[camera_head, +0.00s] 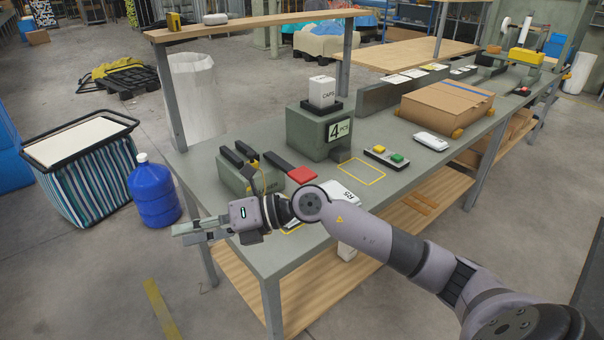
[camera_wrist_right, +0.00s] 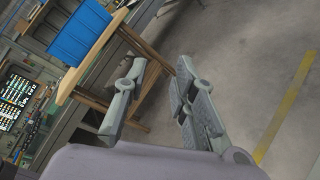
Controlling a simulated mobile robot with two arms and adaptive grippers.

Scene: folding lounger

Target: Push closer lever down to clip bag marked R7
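The closer (camera_head: 235,174) is a grey-green block with black bars on top, on the near left part of the bench. A red-ended lever (camera_head: 302,174) sticks out at its right side. A white bag marked R5 (camera_head: 345,192) lies on the bench, partly hidden behind my right arm. No bag marked R7 is readable. My right gripper (camera_head: 180,234) hangs off the bench's left edge, in front of the closer and apart from it. In the right wrist view the gripper (camera_wrist_right: 163,64) has its fingers spread with nothing between them. My left gripper is not in view.
A CAPS box (camera_head: 321,92) sits on a grey dispenser (camera_head: 318,131) marked 4 PCS. A button box (camera_head: 386,156), a white pouch (camera_head: 431,141) and a cardboard box (camera_head: 447,108) stand farther right. A blue water jug (camera_head: 153,192) and striped hamper (camera_head: 88,175) stand left on the floor.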

